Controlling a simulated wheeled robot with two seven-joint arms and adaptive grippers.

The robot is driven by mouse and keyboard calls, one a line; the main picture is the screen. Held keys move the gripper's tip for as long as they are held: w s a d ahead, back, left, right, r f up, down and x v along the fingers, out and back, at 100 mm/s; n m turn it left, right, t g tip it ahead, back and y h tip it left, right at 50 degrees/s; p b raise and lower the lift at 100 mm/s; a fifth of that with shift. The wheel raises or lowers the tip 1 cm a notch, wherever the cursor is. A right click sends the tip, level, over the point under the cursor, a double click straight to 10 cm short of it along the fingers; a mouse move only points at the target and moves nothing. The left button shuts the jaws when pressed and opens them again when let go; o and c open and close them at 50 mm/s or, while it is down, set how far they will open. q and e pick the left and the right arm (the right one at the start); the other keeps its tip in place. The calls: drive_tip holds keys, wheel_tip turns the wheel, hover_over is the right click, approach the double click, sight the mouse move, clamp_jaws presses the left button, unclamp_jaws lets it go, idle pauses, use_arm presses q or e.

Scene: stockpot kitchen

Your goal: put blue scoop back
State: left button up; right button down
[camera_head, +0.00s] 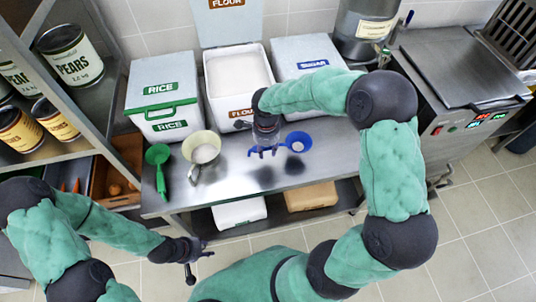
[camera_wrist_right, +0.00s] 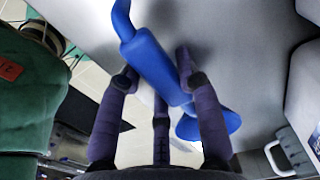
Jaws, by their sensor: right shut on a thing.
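The blue scoop (camera_head: 297,141) is by the steel table in front of the sugar bin (camera_head: 306,66). My right gripper (camera_head: 263,151) is shut on its handle; the scoop's bowl sticks out to the right. In the right wrist view the blue scoop (camera_wrist_right: 156,62) lies slantwise between the fingers of my right gripper (camera_wrist_right: 155,75). I cannot tell whether the scoop touches the tabletop. My left gripper (camera_head: 196,256) is empty, its fingers spread, low in front of the table.
The flour bin (camera_head: 239,112) stands open, its lid raised. The rice bin (camera_head: 163,97) is closed. A fryer (camera_head: 450,110) is right, can shelves left.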

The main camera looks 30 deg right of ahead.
sight(268, 158)
drive_tip(key=shift+w+d+f, duration=0.4)
drive_tip(key=shift+f, duration=0.25)
drive_tip(key=f, duration=0.1)
drive_tip(key=f+b, duration=0.1)
drive_tip(key=f, duration=0.1)
drive_tip(key=shift+w+d+f, duration=0.15)
drive_tip(key=shift+w+f, duration=0.05)
drive_tip(key=shift+f, duration=0.1)
drive_tip(key=shift+r, duration=0.1)
drive_tip(key=shift+f+b, duration=0.2)
drive_tip(key=shift+b, duration=0.15)
drive_tip(key=c, duration=0.9)
unclamp_jaws()
drive_tip(key=shift+o, duration=0.2)
drive_tip(key=shift+r, duration=0.1)
